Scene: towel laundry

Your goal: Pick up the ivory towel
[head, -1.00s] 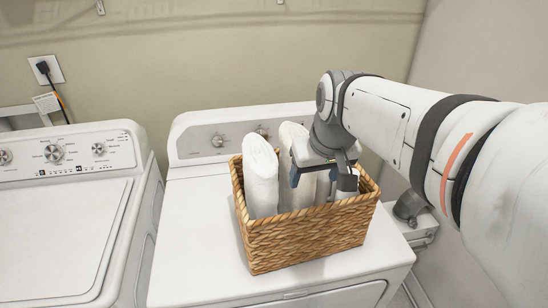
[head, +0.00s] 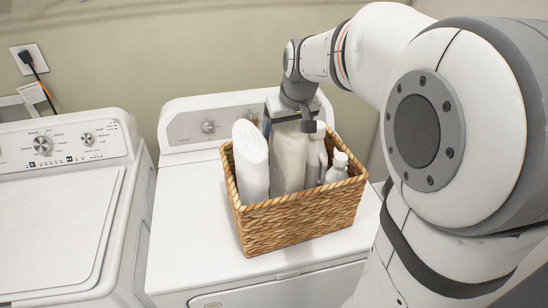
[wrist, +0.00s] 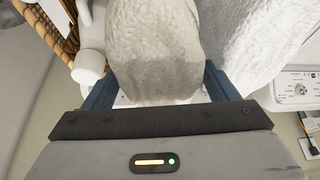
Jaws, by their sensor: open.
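The ivory towel (head: 289,165) stands rolled and upright in the middle of the wicker basket (head: 300,219). My gripper (head: 288,124) is over its top. In the wrist view the ivory towel (wrist: 155,50) lies between the two blue fingers of my gripper (wrist: 161,88), which are open with one on each side. I cannot tell whether the fingers touch the cloth. A whiter towel (head: 251,160) stands to its left in the basket; it fills the right of the wrist view (wrist: 265,40).
White bottles (head: 337,168) stand in the basket's right end, close to the ivory towel. The basket sits on a white appliance (head: 187,225) with clear top to its left. A second appliance (head: 60,230) stands further left, and a wall is behind.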

